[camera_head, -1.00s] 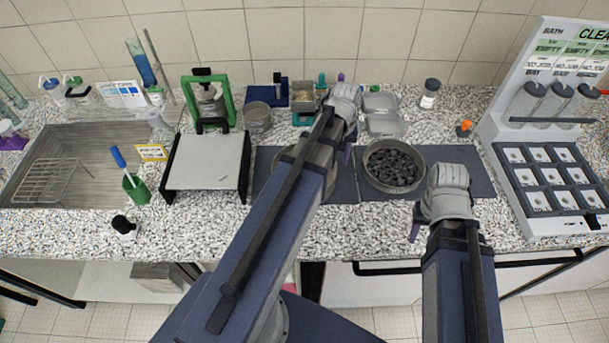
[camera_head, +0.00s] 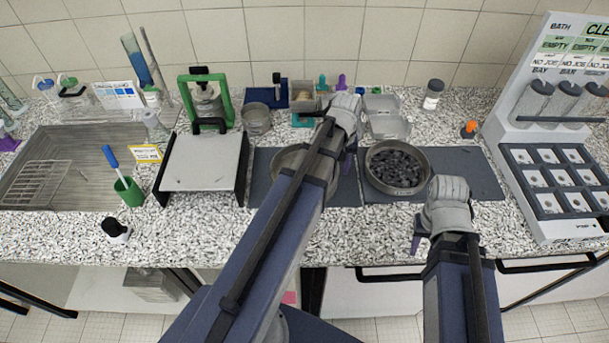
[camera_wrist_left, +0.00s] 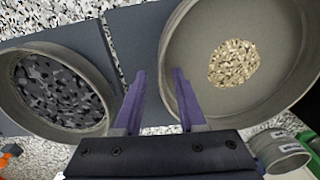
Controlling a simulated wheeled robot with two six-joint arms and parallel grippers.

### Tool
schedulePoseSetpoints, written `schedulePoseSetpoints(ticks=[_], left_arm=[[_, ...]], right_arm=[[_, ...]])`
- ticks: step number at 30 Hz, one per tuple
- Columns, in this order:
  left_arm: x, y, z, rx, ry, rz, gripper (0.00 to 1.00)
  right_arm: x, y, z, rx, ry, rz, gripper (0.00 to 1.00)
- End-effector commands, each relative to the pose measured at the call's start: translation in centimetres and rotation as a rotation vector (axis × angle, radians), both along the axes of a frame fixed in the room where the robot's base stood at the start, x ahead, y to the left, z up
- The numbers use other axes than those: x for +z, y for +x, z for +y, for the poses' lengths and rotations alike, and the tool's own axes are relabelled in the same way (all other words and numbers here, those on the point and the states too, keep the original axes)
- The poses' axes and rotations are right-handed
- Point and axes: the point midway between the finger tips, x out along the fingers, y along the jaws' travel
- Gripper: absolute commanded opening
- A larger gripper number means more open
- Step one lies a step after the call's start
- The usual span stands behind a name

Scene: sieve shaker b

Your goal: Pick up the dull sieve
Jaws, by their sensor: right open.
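Two round metal sieves lie on dark mats, and I cannot tell for sure which one is called dull. One sieve, with tan grains inside, is largely hidden behind my left arm in the head view (camera_head: 287,160); it fills the upper right of the left wrist view (camera_wrist_left: 190,100). The other sieve (camera_head: 399,190) holds dark lumps and shows at the left of the left wrist view (camera_wrist_left: 93,124). My left gripper (camera_wrist_left: 158,75) is open, its purple fingers overlapping the grain sieve's near wall in view; contact is unclear. My right gripper (camera_head: 417,240) is open, in front of the dark-lump sieve.
A white-topped stand (camera_head: 203,163) and a green-framed device (camera_head: 207,95) stand left of the mats. A small metal cup (camera_head: 256,118) and clear boxes (camera_head: 388,126) are behind. A slotted rack (camera_head: 555,190) stands right. Speckled counter is free along the front.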

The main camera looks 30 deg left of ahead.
Motion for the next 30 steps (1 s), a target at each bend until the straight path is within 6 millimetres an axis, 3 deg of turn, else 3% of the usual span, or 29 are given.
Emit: schedulePoseSetpoints(ticks=[1,10,30], left_arm=[[0.01,0.0,0.0,0.0,0.0,0.0,0.33],[0.01,0.0,0.0,0.0,0.0,0.0,0.0],[0.0,0.0,0.0,0.0,0.0,0.0,0.0]], right_arm=[[0.01,0.0,0.0,0.0,0.0,0.0,0.41],[0.01,0.0,0.0,0.0,0.0,0.0,0.41],[0.0,0.0,0.0,0.0,0.0,0.0,0.41]])
